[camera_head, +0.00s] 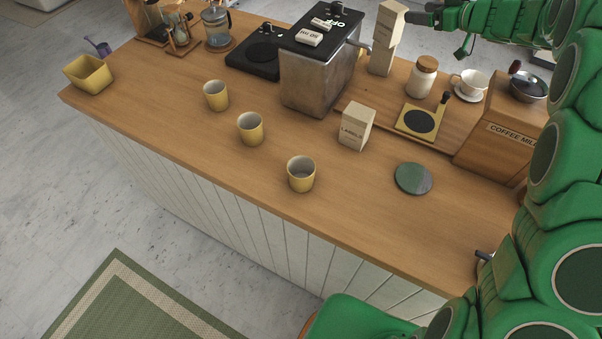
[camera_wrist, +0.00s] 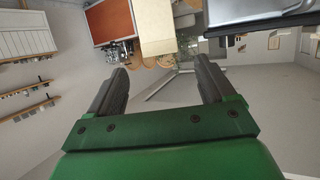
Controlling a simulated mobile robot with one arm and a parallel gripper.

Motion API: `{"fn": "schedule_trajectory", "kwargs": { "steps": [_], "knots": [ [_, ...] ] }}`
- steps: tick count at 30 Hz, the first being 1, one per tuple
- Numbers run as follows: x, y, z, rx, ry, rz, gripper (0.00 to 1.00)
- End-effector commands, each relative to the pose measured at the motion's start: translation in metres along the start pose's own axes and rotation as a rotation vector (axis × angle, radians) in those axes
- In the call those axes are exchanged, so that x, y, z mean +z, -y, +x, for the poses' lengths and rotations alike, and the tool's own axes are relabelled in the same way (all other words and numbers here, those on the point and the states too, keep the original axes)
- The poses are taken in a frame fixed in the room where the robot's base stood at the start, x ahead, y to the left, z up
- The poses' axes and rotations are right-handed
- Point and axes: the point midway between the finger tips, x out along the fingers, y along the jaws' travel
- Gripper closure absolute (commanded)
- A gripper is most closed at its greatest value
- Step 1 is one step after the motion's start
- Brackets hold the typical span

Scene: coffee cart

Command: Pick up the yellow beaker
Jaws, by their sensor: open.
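Three yellow beakers stand upright on the wooden counter in the head view: one at the back left (camera_head: 216,96), one in the middle (camera_head: 250,129) and one nearest the front edge (camera_head: 301,175). The nearest one looks empty inside. My gripper (camera_wrist: 165,78) is open in the wrist view, with two dark fingers apart and nothing held between them. In the head view its tip is at the top, beside a tall pale box (camera_head: 383,52), well behind and right of the beakers. No beaker is visible in the wrist view.
A yellow square tub (camera_head: 89,75) is at the counter's left end. A labels box (camera_head: 356,127) and a green coaster (camera_head: 413,179) are right of the beakers. The metal coffee machine (camera_head: 317,77) stands behind. Bare counter surrounds the beakers.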

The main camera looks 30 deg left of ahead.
Motion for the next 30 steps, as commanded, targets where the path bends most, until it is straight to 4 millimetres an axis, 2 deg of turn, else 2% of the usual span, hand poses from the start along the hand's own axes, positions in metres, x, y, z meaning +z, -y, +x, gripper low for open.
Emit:
{"fn": "schedule_trajectory", "kwargs": {
  "steps": [2, 4, 14, 17, 25, 30],
  "knots": [
    [0.0, 0.0, 0.0, 0.0, 0.0, 0.0, 0.16],
    [0.0, 0.0, 0.0, 0.0, 0.0, 0.0, 0.05],
    [-0.002, 0.0, -0.001, 0.0, 0.0, -0.001, 0.04],
    [-0.011, -0.001, -0.004, 0.001, 0.0, -0.003, 0.04],
    [-0.05, -0.001, -0.019, 0.004, 0.001, -0.004, 0.04],
    [-0.066, -0.007, -0.012, 0.064, -0.025, 0.003, 0.04]
  ]
}}
